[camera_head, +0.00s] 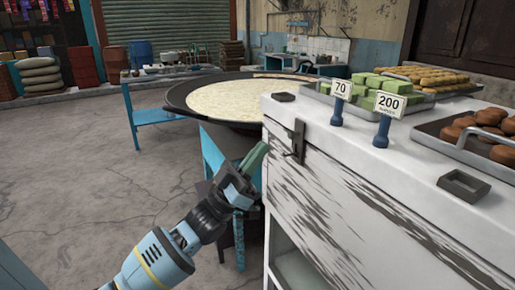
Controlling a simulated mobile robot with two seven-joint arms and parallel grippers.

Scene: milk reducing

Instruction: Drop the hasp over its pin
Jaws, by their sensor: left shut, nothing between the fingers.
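The hasp (298,141) is a dark metal strap on the worn white face of the counter (340,200), near its left corner. A small dark catch shows at its lower end; the pin is too small to tell apart. My left gripper (254,158) is shut and empty. It is at the counter's left edge, to the left of the hasp and slightly below it, and appears apart from it. The green fingertips point up and right. My right gripper is not in view.
A wide pan of milk (240,98) stands behind the counter. Sweet trays (468,150), price signs (388,105) and a dark square dish (463,186) sit on the counter top. A blue table (160,115) stands at the back left. The floor at left is clear.

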